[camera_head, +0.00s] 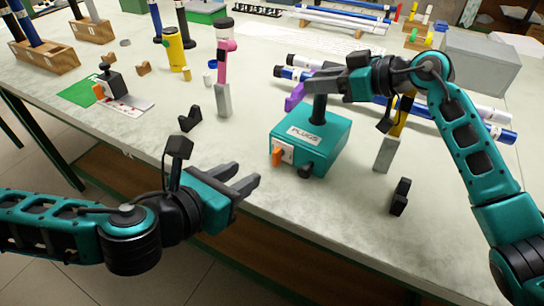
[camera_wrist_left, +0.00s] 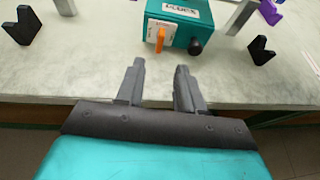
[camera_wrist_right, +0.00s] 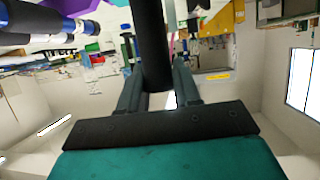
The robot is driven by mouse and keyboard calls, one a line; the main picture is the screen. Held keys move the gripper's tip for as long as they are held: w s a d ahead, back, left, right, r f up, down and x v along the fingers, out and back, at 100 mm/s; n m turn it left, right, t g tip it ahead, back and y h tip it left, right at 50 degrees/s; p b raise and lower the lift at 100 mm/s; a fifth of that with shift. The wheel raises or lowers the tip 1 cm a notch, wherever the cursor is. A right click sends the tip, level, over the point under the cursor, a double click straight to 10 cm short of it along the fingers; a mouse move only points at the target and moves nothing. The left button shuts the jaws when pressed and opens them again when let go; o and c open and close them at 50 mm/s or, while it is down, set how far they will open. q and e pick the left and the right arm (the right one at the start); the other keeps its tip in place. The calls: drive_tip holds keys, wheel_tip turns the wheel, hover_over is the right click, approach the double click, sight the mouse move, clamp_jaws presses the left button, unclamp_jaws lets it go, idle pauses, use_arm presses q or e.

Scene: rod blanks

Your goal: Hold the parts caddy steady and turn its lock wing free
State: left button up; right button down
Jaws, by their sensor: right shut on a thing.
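The parts caddy (camera_head: 325,135) is a teal box labelled PLUGS with a dark upright post (camera_head: 319,108) on top. It stands on the bench near the front edge. Its front has a white plate with the orange lock wing (camera_head: 277,157), which looks roughly upright, and a black knob (camera_head: 305,170). The wing also shows in the left wrist view (camera_wrist_left: 160,40). My right gripper (camera_head: 318,86) is shut on the caddy's post, which stands between its fingers in the right wrist view (camera_wrist_right: 150,45). My left gripper (camera_head: 250,180) is open and empty, short of the caddy's front.
Black V-shaped rests (camera_head: 190,120) stand left and right of the caddy. A grey block under a pink rod (camera_head: 223,98) and another block (camera_head: 385,153) stand nearby. White and blue rods lie behind the caddy. Bare bench lies before its front.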

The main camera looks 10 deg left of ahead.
sight(273, 158)
use_arm(q)
drive_tip(key=x, duration=1.1)
drive_tip(key=shift+f, duration=0.1)
drive_tip(key=shift+c, duration=0.3)
clamp_jaws()
